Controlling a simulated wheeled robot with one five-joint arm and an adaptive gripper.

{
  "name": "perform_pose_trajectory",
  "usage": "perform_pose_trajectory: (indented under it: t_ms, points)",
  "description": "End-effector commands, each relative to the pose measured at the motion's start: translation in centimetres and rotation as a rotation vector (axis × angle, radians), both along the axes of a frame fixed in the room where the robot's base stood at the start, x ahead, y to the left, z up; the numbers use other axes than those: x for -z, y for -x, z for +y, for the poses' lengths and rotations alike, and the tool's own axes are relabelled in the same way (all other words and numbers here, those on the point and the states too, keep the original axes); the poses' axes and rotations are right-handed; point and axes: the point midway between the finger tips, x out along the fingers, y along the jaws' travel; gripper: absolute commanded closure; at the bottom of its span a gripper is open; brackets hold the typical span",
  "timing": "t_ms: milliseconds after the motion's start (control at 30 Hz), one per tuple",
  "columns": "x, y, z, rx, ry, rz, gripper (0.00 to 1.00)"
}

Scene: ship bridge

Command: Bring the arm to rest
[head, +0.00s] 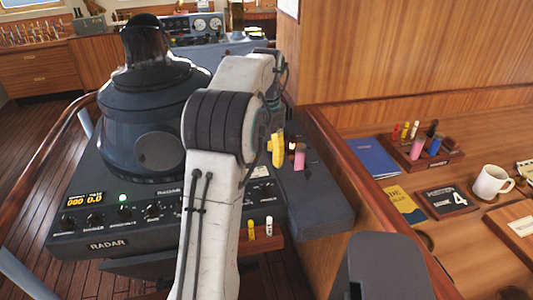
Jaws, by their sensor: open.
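My white arm (212,180) rises from the bottom middle of the head view, in front of the radar console (110,243). It bends at a dark ribbed joint and reaches away toward the upper right. My gripper cannot be made out; the arm's own links cover the region beyond them. A yellow item (277,148) shows just right of the arm, and I cannot tell what it is. A pink-bodied item (299,157) stands close to it on the grey side ledge (315,205).
A dark domed instrument (155,110) stands on the console, left of the arm. A wooden rail (60,140) runs at left.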

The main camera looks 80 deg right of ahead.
Motion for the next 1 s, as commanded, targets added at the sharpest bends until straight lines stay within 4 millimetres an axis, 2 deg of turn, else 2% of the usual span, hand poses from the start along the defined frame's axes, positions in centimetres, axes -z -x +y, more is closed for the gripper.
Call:
perform_pose_trajectory:
  t_ms: [900, 1000]
  points:
    - [0.0, 0.0, 0.0, 0.025, 0.000, 0.000, 0.47]
    - [-0.1, 0.1, -1.3, 0.105, 0.055, 0.000, 0.47]
